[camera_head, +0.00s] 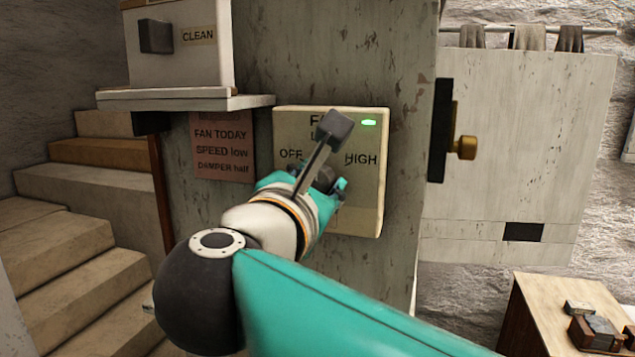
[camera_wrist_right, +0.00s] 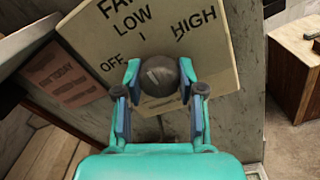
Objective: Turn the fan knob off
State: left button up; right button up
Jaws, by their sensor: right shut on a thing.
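The fan panel (camera_head: 362,205) is a cream plate on a grey post, marked OFF, LOW and HIGH, with a lit green lamp (camera_head: 369,123) at its upper right. In the right wrist view the panel (camera_wrist_right: 98,40) looks tilted. The dark round fan knob (camera_wrist_right: 159,74) sits below the labels. My right gripper (camera_wrist_right: 163,82) has a finger on either side of the knob and is shut on it. In the head view the right gripper (camera_head: 328,182) is at the panel, and my arm partly hides the knob and labels. My left gripper is out of view.
A pink sign (camera_head: 222,147) left of the panel reads FAN TODAY, SPEED low, DAMPER half. A shelf (camera_head: 190,102) bears a white box marked CLEAN (camera_head: 180,60). A brass knob (camera_head: 463,147) sticks out at right. Steps (camera_head: 75,260) rise at left; a wooden bench (camera_head: 545,310) stands lower right.

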jog(key=n, duration=0.2)
jog(key=shift+n, duration=0.4)
jog(key=n, duration=0.2)
jog(key=shift+n+p, duration=0.35)
jog(key=shift+n, duration=0.05)
jog(key=n+p, duration=0.1)
jog(key=n, duration=0.2)
jog(key=shift+r, duration=0.1)
jog(key=shift+n+g+p, duration=0.3)
jog(key=shift+n+p, duration=0.2)
jog(key=shift+n, duration=0.9)
jog(key=o, duration=1.1)
jog(key=shift+o, duration=0.2)
